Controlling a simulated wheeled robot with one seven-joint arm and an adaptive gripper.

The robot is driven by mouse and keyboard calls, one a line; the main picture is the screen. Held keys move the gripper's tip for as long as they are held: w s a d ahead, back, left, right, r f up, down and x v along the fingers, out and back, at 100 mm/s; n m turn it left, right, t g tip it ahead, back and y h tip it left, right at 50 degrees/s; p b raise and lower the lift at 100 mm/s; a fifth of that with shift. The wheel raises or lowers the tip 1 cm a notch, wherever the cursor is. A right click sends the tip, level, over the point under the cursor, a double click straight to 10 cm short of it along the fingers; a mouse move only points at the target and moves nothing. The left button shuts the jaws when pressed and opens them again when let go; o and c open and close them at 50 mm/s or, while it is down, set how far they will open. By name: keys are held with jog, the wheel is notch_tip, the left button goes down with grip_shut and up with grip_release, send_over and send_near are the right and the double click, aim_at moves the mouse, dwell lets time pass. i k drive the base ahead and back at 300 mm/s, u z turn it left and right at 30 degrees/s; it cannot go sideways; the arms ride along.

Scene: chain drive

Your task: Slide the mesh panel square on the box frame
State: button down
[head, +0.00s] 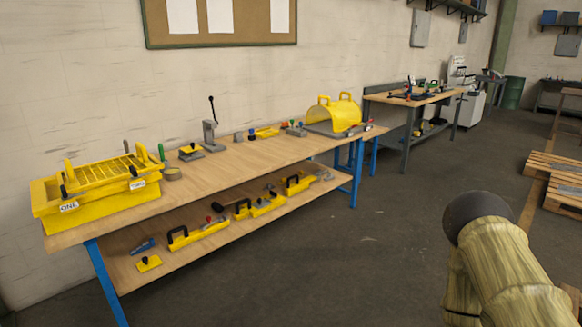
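The yellow box frame (101,203) stands at the left end of the workbench, with white labels on its front; the left label appears to read "ONE". The yellow mesh panel (105,172) lies on top of the frame. It has a grid of bars, upright yellow handles and dark knobs. The panel looks offset from the frame, with a strip of the frame bare at the left end. The exact gap along its edges is too small to tell. My arm shows at the lower right, far from the panel. My gripper's fingers are not in view.
The workbench (235,166) holds a grey press (209,135), small fixtures and a curved yellow guard (338,114). Its lower shelf (215,240) carries yellow handled parts. A second bench (410,98) stands behind. Pallets (560,180) lie at right. The grey floor in front is clear.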

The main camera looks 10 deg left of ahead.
aim_at(91, 176)
jog(key=u, duration=0.65)
jog(key=i, duration=1.95)
jog(key=u, duration=0.7)
